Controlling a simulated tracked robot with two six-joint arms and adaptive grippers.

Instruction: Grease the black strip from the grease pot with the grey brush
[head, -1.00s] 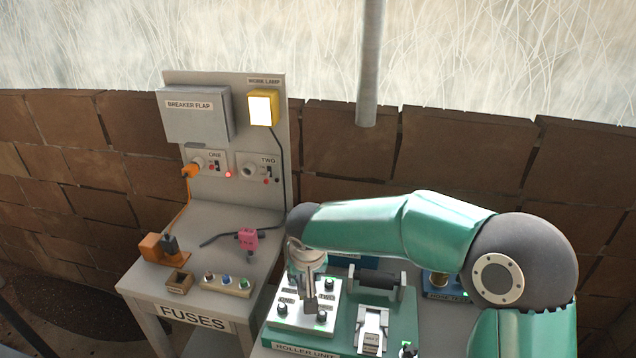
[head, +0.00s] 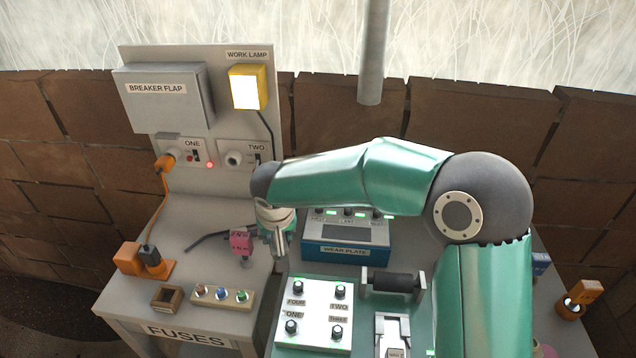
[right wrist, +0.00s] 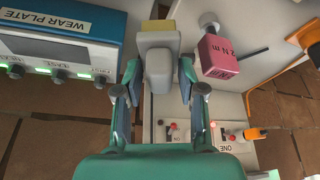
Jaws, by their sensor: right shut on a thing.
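My right gripper (head: 281,246) hangs from the arm that comes in from the right, between a pink block and the blue wear plate unit. In the right wrist view its fingers (right wrist: 158,88) are shut on a pale grey piece with a yellowish end (right wrist: 158,42), which looks like the grey brush. A dark strip (head: 350,233) lies on top of the wear plate unit (head: 345,252); the held piece is left of it, apart. My left gripper is out of view.
The pink torque block (head: 242,241) stands close left of my gripper; it also shows in the right wrist view (right wrist: 219,57). The roller unit's white knob panel (head: 314,312) and black roller (head: 394,282) lie nearer. The fuse bench (head: 200,215) is left. My arm hides part of the right.

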